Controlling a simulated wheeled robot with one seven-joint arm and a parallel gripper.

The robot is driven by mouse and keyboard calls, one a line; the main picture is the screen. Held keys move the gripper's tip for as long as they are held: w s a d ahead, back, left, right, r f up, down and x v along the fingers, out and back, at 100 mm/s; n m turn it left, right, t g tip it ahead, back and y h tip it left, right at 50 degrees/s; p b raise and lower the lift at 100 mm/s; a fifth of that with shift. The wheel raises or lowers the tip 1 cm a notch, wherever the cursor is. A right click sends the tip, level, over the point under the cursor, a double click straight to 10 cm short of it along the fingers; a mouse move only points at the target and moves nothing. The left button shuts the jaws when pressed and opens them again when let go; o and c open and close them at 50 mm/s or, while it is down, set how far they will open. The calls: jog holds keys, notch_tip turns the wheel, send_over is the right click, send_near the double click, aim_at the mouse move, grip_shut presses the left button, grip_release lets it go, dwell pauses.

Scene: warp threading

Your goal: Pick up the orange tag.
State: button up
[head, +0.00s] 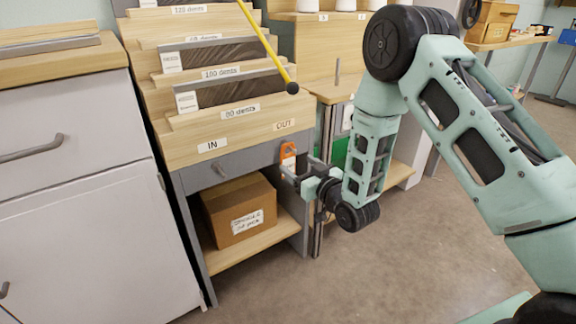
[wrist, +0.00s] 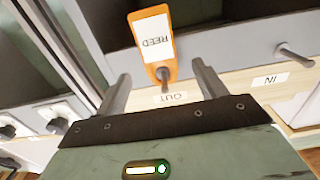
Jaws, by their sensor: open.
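The orange tag (head: 288,150) hangs on the front of the wooden rack, just below the "OUT" label. In the wrist view the tag (wrist: 155,45) shows its white face marked "REED", upside down, and it hangs from a small peg (wrist: 164,75). My gripper (head: 290,172) is at the tag in the head view. In the wrist view my gripper (wrist: 160,85) is open, with one finger on each side of the tag's peg end. Nothing is held between the fingers. I cannot tell whether either finger touches the tag.
The rack (head: 225,130) has stepped shelves holding dark reeds. A second peg (wrist: 295,55) stands by the "IN" label. A cardboard box (head: 238,208) sits on the lower shelf. A yellow rod (head: 265,45) slants above the rack. Floor to the right is clear.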

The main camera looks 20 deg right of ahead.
aim_at(292, 155)
jog(key=b+x, duration=0.1)
jog(key=x, duration=0.3)
jog(key=shift+w+a, duration=0.1)
jog(key=shift+w, duration=0.2)
jog(key=c, duration=1.1)
jog(key=shift+o, duration=0.2)
jog(key=shift+r, duration=0.6)
jog(key=shift+s+r+p, duration=0.2)
jog(key=shift+r+p, duration=0.05)
jog(key=shift+p, duration=0.2)
jog(key=p+v, duration=0.2)
jog(key=v, duration=1.5)
jog(key=shift+s+p, duration=0.3)
